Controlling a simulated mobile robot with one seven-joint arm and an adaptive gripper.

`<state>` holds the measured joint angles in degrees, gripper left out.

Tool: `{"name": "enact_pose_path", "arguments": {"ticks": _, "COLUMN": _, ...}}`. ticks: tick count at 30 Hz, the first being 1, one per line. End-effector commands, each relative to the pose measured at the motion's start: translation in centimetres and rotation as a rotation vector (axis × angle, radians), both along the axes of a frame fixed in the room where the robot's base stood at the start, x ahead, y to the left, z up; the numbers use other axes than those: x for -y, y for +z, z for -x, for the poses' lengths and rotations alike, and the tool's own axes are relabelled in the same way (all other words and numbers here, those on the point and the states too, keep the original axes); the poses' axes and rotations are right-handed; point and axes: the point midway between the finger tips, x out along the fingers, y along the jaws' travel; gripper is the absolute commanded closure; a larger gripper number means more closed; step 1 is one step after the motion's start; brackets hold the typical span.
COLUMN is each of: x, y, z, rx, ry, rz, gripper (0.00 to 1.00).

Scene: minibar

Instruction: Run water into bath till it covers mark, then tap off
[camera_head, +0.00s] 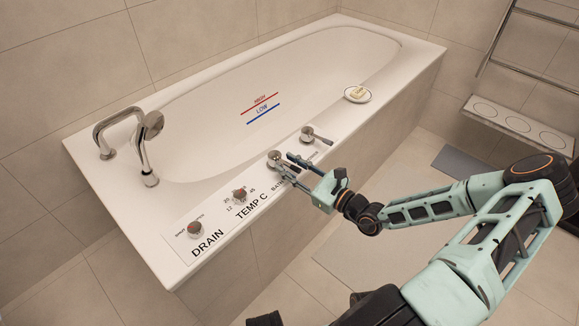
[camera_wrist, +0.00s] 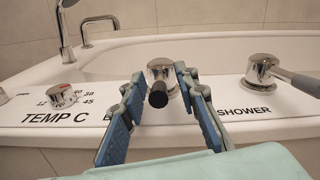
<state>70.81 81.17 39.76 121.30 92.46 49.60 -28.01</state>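The white bath (camera_head: 190,130) shows no visible water. Its inner wall carries a red upper mark (camera_head: 260,104) and a blue LOW mark (camera_head: 263,114). The chrome bath tap (camera_head: 273,157) stands on the front rim; in the wrist view it (camera_wrist: 160,68) has a dark-ended lever (camera_wrist: 158,96) pointing towards me. My gripper (camera_head: 287,162) is open at this tap, its blue-padded fingers on either side of the lever in the wrist view (camera_wrist: 158,80). Contact with the lever cannot be told. The chrome spout (camera_head: 145,160) stands at the left end, with no stream visible.
The shower tap (camera_head: 309,133) is right of the bath tap. The TEMP C knob (camera_head: 239,194) and DRAIN knob (camera_head: 194,229) are to the left. A soap dish (camera_head: 357,95) sits on the right rim. A bench (camera_head: 519,124) stands at far right.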

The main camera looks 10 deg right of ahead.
Motion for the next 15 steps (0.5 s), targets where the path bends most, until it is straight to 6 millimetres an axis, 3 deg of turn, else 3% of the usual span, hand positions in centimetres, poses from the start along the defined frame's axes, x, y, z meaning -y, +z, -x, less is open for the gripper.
{"name": "enact_pose_path", "arguments": {"ticks": 5, "x": 0.0, "y": 0.02, "z": 0.0, "rx": 0.0, "ry": 0.0, "rz": 0.0, "gripper": 0.72}}
{"name": "enact_pose_path", "arguments": {"ticks": 12, "x": 0.0, "y": 0.01, "z": 0.02, "rx": 0.0, "ry": 0.001, "rz": 0.0, "gripper": 0.97}}
{"name": "enact_pose_path", "arguments": {"ticks": 15, "x": 0.0, "y": 0.01, "z": 0.03, "rx": 0.0, "ry": 0.001, "rz": 0.0, "gripper": 1.0}}
